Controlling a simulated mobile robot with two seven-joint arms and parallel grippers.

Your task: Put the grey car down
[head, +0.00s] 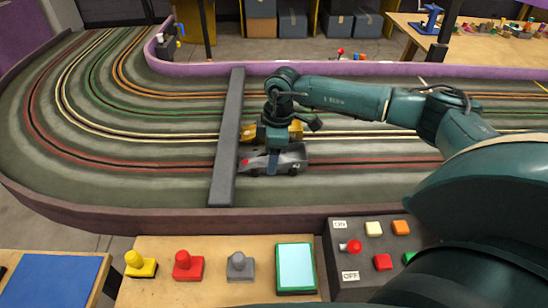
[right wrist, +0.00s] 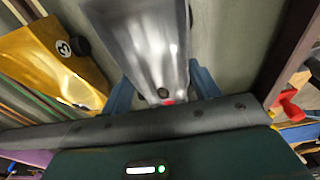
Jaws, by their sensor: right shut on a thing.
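The grey car (head: 291,158) is at the near red-lined lane of the track (head: 400,185), just right of the dark grey crossbar (head: 226,150). My right gripper (head: 272,163) comes from above and is shut on the car, with a blue finger on its near side. In the right wrist view the grey car (right wrist: 145,42) lies between the two blue fingers (right wrist: 163,86). I cannot tell whether its wheels touch the track. A yellow car (head: 294,130) with number 3 stands on the far side, close to the grey car. My left gripper is not in view.
The crossbar spans the lanes close left of the grey car. A brown wall (head: 150,216) edges the near side. In front are yellow (head: 140,264), red (head: 187,265) and grey (head: 240,266) knobs, a screen (head: 295,267) and a switch box (head: 345,275). The left lanes are clear.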

